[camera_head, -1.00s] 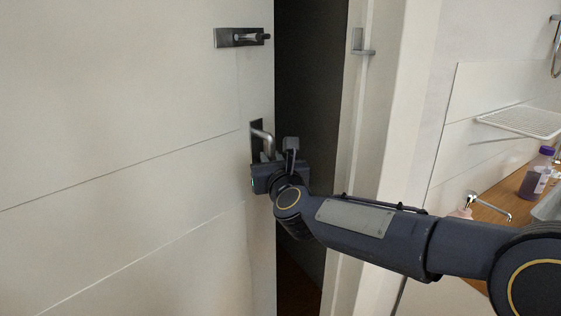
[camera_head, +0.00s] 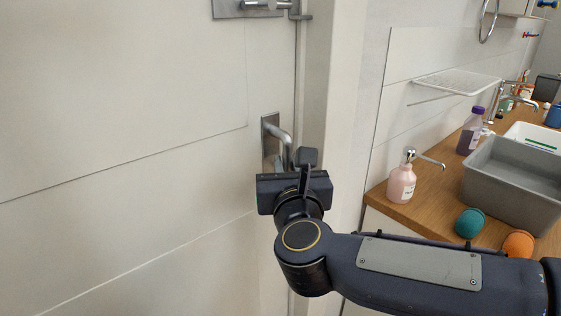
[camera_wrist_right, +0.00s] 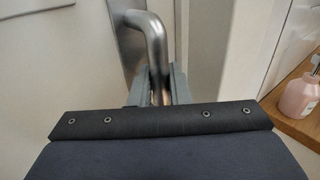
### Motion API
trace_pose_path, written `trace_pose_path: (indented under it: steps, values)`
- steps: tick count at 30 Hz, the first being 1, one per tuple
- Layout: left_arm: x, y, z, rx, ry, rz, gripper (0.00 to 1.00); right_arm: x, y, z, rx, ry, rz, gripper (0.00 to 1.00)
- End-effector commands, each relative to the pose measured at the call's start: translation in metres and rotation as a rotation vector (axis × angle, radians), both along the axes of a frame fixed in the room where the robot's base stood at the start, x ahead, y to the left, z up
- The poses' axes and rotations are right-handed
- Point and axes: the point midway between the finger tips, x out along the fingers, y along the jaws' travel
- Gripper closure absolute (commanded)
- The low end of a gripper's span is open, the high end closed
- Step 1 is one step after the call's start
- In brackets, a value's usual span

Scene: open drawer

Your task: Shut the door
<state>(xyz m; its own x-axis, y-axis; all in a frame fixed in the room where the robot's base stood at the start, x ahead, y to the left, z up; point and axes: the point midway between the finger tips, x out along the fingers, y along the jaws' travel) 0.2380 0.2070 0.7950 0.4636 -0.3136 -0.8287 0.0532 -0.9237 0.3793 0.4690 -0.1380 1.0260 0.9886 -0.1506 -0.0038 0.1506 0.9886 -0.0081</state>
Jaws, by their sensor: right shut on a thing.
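The white door (camera_head: 130,150) fills the left of the head view. Its right edge lies against the white frame (camera_head: 322,100), with no dark gap showing between them. A metal lever handle (camera_head: 279,134) on a plate sits near that edge. My right gripper (camera_head: 290,166) is at the handle. In the right wrist view the gripper (camera_wrist_right: 160,92) has its fingers on both sides of the handle's bar (camera_wrist_right: 153,40) and is shut on it. A metal latch (camera_head: 262,5) shows above on the door, beside the frame. My left gripper is not in view.
To the right is a wooden counter (camera_head: 395,205) with a pink soap bottle (camera_head: 401,184), a purple bottle (camera_head: 470,132), a grey bin (camera_head: 515,180), and a teal (camera_head: 469,223) and an orange (camera_head: 518,243) item. A white rack (camera_head: 456,81) is on the wall above.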

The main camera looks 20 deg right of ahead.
Motion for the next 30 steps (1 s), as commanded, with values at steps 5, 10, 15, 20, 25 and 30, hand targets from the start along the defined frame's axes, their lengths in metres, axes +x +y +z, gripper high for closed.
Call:
trace_pose_path:
  steps: [5, 10, 15, 20, 25, 30]
  values:
    - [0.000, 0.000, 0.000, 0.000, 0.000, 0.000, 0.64, -0.003, -0.002, -0.003, 0.000, 0.004, -0.007, 1.00]
    - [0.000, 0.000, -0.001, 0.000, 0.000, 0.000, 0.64, -0.002, -0.003, -0.003, 0.000, 0.005, -0.009, 0.75]
    - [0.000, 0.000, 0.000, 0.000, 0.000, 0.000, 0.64, -0.002, -0.002, -0.002, 0.000, 0.003, -0.007, 0.66]
    - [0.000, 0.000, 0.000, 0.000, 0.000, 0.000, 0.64, -0.002, -0.001, -0.002, 0.000, 0.003, -0.005, 0.66]
    - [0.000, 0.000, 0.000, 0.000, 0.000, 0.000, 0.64, -0.016, 0.001, -0.001, 0.000, 0.001, -0.003, 0.66]
    - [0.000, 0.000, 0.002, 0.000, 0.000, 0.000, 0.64, -0.046, 0.006, 0.000, 0.000, 0.000, -0.003, 0.66]
